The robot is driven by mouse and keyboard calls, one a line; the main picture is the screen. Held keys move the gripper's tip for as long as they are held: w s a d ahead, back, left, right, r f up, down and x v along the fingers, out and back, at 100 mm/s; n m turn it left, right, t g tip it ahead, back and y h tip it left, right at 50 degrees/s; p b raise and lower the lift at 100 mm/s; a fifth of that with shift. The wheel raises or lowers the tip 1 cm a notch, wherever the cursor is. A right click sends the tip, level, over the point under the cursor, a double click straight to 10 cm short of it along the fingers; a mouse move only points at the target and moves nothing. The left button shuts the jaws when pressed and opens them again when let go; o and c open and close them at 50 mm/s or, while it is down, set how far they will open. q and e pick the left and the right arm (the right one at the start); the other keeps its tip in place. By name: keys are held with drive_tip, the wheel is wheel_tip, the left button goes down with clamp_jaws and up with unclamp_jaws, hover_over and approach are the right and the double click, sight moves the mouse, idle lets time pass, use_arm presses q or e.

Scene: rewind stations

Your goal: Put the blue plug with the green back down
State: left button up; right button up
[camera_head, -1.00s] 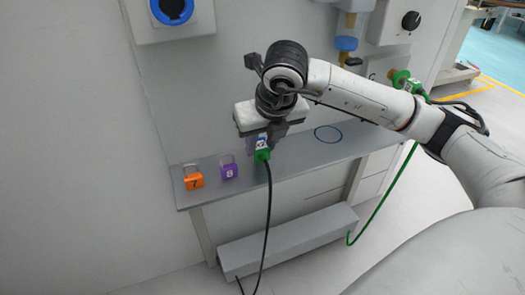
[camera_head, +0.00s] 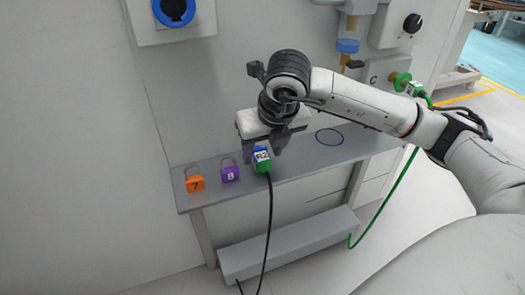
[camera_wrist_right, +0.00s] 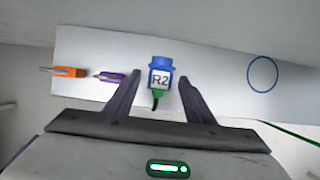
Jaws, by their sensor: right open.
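The blue plug with a green back (camera_head: 263,160), labelled R2, rests on the grey shelf (camera_head: 310,160), with a black cable hanging from it over the front edge. My right gripper (camera_head: 265,145) is just above and behind it. The right wrist view shows the plug (camera_wrist_right: 160,78) between and slightly beyond the fingertips of my right gripper (camera_wrist_right: 160,77), with clear gaps on both sides. The right gripper is open and empty. My left gripper is not in view.
An orange padlock (camera_head: 195,183) and a purple padlock (camera_head: 230,173) stand left of the plug. A blue circle (camera_head: 329,137) marks bare shelf to the right. A blue socket (camera_head: 173,10) is on the wall. A green plug (camera_head: 403,82) with a green cable is at right.

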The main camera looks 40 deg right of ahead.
use_arm(q)
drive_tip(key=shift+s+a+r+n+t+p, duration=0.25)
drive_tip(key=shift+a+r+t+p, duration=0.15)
drive_tip(key=shift+p, duration=0.25)
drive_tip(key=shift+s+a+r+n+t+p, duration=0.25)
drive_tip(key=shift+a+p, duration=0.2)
drive_tip(key=shift+p, duration=0.15)
use_arm(e)
drive_tip(key=v, duration=1.1)
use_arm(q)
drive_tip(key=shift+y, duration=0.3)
